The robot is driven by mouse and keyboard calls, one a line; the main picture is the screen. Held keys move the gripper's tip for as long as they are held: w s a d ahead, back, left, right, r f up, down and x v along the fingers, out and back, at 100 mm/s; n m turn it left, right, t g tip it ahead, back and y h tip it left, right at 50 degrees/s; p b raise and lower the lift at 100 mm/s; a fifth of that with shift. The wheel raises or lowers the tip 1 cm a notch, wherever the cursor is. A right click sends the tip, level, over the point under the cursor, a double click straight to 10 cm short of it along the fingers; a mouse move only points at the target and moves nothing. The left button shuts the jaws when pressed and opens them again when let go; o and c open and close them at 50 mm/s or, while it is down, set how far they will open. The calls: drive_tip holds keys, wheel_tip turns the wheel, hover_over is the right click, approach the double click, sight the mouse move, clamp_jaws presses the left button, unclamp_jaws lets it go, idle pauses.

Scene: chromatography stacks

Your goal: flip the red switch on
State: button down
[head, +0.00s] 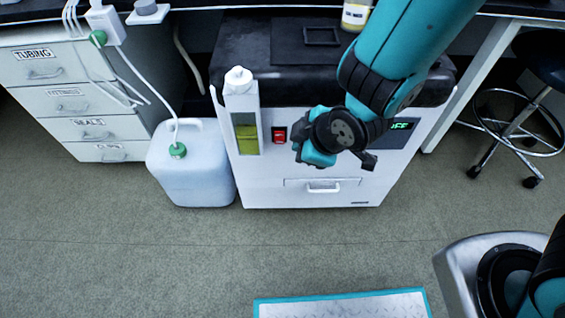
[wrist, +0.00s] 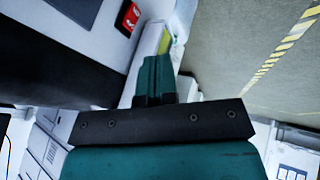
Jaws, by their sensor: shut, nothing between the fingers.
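The red switch (head: 279,134) is a small red rocker in a black frame on the front of the white machine (head: 262,185). It also shows near the top of the wrist view (wrist: 128,17). My gripper (wrist: 157,62) is shut and empty, its teal fingers together, below and to the right of the switch in the wrist view, with a gap between them in the picture. In the head view my gripper (head: 313,153) is just right of the switch and in front of the machine. The green display (head: 402,126) is partly covered by my arm; "FF" is readable.
A bottle with yellow-green liquid (head: 246,138) is mounted just left of the switch. A drawer handle (head: 323,187) sits below. A white jug (head: 190,165) with tubing stands left of the machine. A stool (head: 520,130) is at right.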

sight(279, 138)
wheel_tip(279, 138, down, 2)
drive_tip(key=shift+a+f+n, duration=0.1)
drive_tip(key=shift+a+n, duration=0.05)
drive_tip(key=shift+n, duration=0.25)
drive_tip(key=shift+w+a+f+b, duration=0.55)
drive_tip(key=shift+w+f+b, duration=0.15)
drive_tip(key=shift+w+f, duration=0.75)
drive_tip(key=shift+w+a+f+b, duration=0.55)
drive_tip(key=shift+w+f+b, duration=0.1)
drive_tip(key=shift+w+f, duration=0.8)
drive_tip(key=shift+w+a+f+b, duration=0.55)
drive_tip(key=shift+w+f+b, duration=0.15)
drive_tip(key=shift+w+f, duration=0.75)
drive_tip(key=shift+a, duration=0.1)
